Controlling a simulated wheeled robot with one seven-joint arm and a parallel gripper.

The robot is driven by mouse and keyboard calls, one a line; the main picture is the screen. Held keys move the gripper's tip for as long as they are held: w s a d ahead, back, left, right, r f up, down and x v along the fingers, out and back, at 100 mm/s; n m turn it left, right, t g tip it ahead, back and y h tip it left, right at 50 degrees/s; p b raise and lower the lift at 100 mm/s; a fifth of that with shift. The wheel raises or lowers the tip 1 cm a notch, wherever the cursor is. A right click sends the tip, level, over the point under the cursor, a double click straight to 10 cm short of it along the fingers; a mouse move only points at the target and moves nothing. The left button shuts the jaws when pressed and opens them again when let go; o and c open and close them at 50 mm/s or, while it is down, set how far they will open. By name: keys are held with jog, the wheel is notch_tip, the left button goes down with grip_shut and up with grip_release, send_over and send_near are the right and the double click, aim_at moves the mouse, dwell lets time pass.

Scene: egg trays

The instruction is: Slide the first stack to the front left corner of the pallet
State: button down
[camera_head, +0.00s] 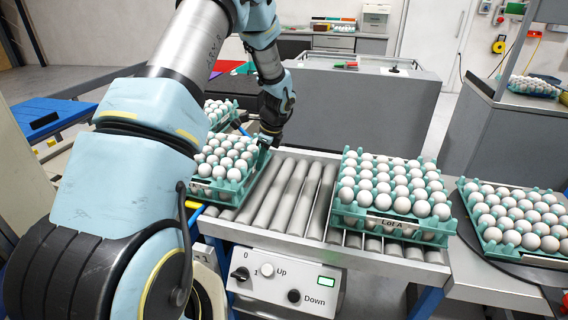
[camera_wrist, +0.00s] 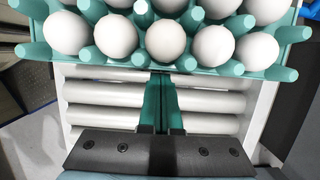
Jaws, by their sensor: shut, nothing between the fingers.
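A stack of teal egg trays (camera_head: 222,197) full of white eggs stands at the left end of the roller conveyor. A tray of this stack (camera_wrist: 205,68) fills the top of the wrist view. My gripper (camera_head: 262,146) is at the stack's right side, with its fingers shut and empty. In the wrist view, the narrow fingertips (camera_wrist: 160,76) point at the tray's near edge; I cannot tell whether they touch it. Another egg tray (camera_head: 217,108) shows behind the stack, partly hidden by my arm. I cannot clearly make out the pallet.
Another stack, labelled "Lot A" (camera_head: 392,222), stands on the right part of the conveyor. An egg tray (camera_head: 512,250) sits farther right. The rollers (camera_head: 290,190) between the stacks are bare. A control box (camera_head: 285,280) is in front. A blue platform (camera_head: 50,112) is at left.

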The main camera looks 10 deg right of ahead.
jog(key=w+a+p, duration=0.1)
jog(key=w+a, duration=0.3)
jog(key=a, duration=0.3)
jog(key=w+a+p, duration=0.1)
jog(key=w+a, duration=0.3)
jog(key=a, duration=0.4)
jog(key=w+a+p, duration=0.1)
jog(key=w+a, duration=0.3)
jog(key=a, duration=0.3)
jog(key=shift+w+a, duration=0.2)
jog(key=shift+a, duration=0.2)
jog(key=shift+d+r, duration=0.15)
